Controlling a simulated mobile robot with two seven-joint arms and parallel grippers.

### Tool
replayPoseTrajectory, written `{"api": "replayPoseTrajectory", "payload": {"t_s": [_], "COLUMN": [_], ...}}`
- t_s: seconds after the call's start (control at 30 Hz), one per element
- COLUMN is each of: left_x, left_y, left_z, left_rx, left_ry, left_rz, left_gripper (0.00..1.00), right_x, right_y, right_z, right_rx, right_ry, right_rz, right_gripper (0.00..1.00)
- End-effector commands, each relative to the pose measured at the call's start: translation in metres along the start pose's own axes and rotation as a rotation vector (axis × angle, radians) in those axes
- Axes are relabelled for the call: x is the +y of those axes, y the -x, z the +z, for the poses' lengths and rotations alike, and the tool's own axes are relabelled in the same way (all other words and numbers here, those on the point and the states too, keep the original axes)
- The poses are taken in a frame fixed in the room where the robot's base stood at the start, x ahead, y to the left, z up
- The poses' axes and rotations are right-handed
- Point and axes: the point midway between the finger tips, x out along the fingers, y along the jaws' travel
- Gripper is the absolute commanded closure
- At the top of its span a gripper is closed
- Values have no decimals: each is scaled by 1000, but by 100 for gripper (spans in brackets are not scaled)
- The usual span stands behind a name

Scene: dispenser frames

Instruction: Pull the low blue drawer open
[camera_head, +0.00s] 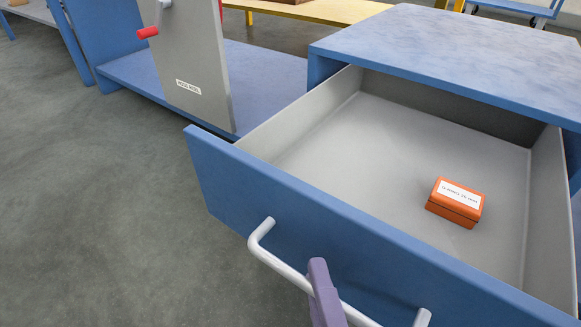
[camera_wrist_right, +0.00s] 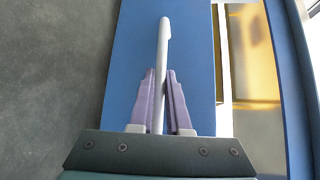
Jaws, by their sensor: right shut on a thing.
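The low blue drawer (camera_head: 310,215) stands well out of its blue cabinet (camera_head: 450,50) in the head view, its grey inside showing. A pale bar handle (camera_head: 290,272) runs along its front. My right gripper (camera_head: 320,285) is at the handle, with one purple finger showing in front of the bar. In the right wrist view my right gripper (camera_wrist_right: 160,95) has its two purple fingers on either side of the handle (camera_wrist_right: 163,55), shut on it, before the blue drawer front (camera_wrist_right: 195,50). My left gripper is not in view.
An orange box (camera_head: 455,205) with a white label lies inside the drawer. A grey panel (camera_head: 190,60) with a red-ended handle stands on a blue base (camera_head: 265,85) behind left. The grey floor (camera_head: 90,200) left of the drawer is clear.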

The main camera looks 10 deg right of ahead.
Motion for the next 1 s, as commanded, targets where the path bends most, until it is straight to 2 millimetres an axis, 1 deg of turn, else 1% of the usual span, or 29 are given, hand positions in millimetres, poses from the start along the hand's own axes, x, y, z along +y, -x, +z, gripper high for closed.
{"api": "replayPoseTrajectory", "payload": {"t_s": [0.2, 0.23, 0.4, 0.5, 0.77, 0.87, 1.0], "left_x": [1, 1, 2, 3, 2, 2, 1], "left_y": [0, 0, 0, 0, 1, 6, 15], "left_z": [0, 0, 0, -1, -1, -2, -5], "left_rx": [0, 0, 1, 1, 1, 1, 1], "left_ry": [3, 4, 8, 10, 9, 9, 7], "left_rz": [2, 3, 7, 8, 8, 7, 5], "left_gripper": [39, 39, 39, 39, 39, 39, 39], "right_x": [-1, -1, -1, -1, 0, -1, -2], "right_y": [0, 0, 0, 0, 2, 11, 38], "right_z": [0, 0, 0, 0, 0, 0, 0], "right_rx": [-1, -1, -1, 0, -1, -1, -1], "right_ry": [0, 0, 0, 0, 0, 2, 3], "right_rz": [-4, -4, -2, -1, 1, 3, 6], "right_gripper": [100, 84, 65, 55, 55, 55, 55]}}
